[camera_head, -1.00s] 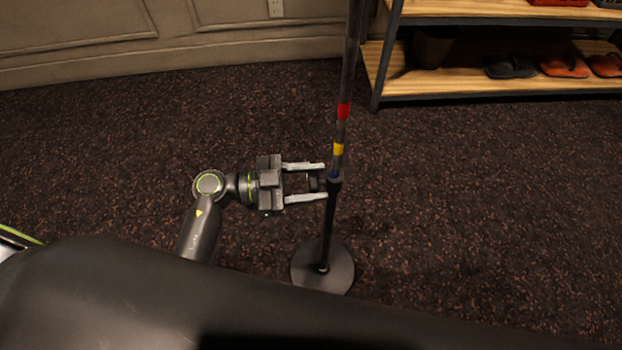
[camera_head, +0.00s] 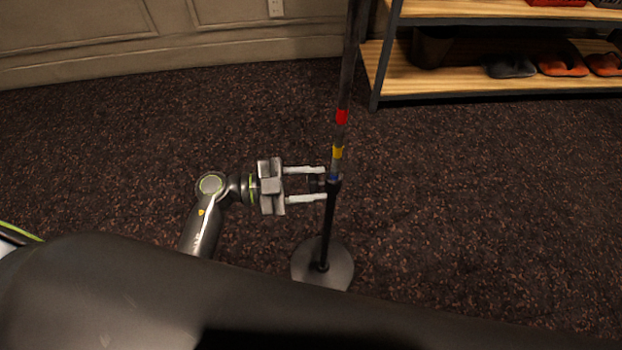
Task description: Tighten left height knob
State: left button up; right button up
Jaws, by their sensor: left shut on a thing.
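A dark stand with an upright pole (camera_head: 327,222) rises from a round base (camera_head: 322,265) on the carpet. The upper pole carries a red band (camera_head: 342,117), a yellow band (camera_head: 338,153) and a blue band near the collar. The dark height knob (camera_head: 315,184) sticks out to the left of the collar. My left gripper (camera_head: 318,184) reaches in from the left, its two pale fingers around the knob, one above and one below. It is shut on the knob. The right gripper is not in view.
A shelf with wooden boards (camera_head: 450,83) and a dark metal frame stands at the upper right, with slippers (camera_head: 562,65) on it. A panelled wall (camera_head: 150,40) runs along the back. The carpet (camera_head: 480,200) right of the stand is clear.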

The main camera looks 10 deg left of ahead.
pick_arm(q)
jog(key=o, duration=1)
jog(key=shift+a, duration=0.15)
jog(key=v, duration=1.7)
jog(key=shift+b, duration=0.4)
jog(key=shift+s, duration=0.1)
